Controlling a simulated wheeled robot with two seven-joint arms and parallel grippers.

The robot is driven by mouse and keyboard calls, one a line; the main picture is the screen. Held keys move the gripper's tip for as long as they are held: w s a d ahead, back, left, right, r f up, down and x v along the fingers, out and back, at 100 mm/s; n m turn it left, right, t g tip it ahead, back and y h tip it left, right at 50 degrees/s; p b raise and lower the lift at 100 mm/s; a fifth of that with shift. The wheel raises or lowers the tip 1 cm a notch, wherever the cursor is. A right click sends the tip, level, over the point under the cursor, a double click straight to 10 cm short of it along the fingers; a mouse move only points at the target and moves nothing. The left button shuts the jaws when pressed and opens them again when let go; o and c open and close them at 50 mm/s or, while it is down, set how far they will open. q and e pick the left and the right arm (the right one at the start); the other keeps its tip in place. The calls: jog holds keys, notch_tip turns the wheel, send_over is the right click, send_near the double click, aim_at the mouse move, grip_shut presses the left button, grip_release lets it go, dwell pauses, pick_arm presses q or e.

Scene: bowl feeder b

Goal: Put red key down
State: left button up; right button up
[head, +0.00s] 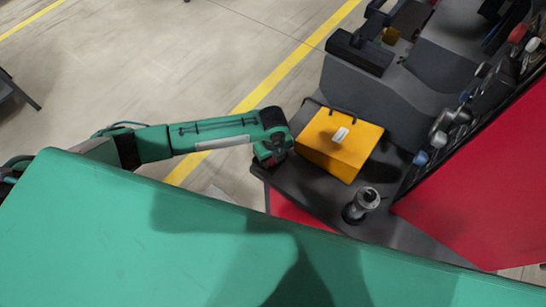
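My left arm comes in from the left, and its gripper (270,160) is at the dark shelf's left corner, beside the orange box. The gripper points down and is small and dark, so I cannot tell whether it is open or shut. A small reddish patch shows at the gripper, but I cannot tell whether it is the red key. No red key can be made out clearly elsewhere. My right gripper is not in view.
An orange box (325,150) with a white piece on top stands on the dark shelf (305,192). A dark cylinder (361,206) stands near the shelf's front. A red panel (480,190) and several coloured knobs are at the right. Open floor (150,70) lies at the upper left.

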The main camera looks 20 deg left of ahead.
aim_at(273, 162)
pick_arm(q)
notch_tip(273, 162, up, 12)
jog(key=b, duration=0.2)
jog(key=shift+r, duration=0.15)
dwell(0.5)
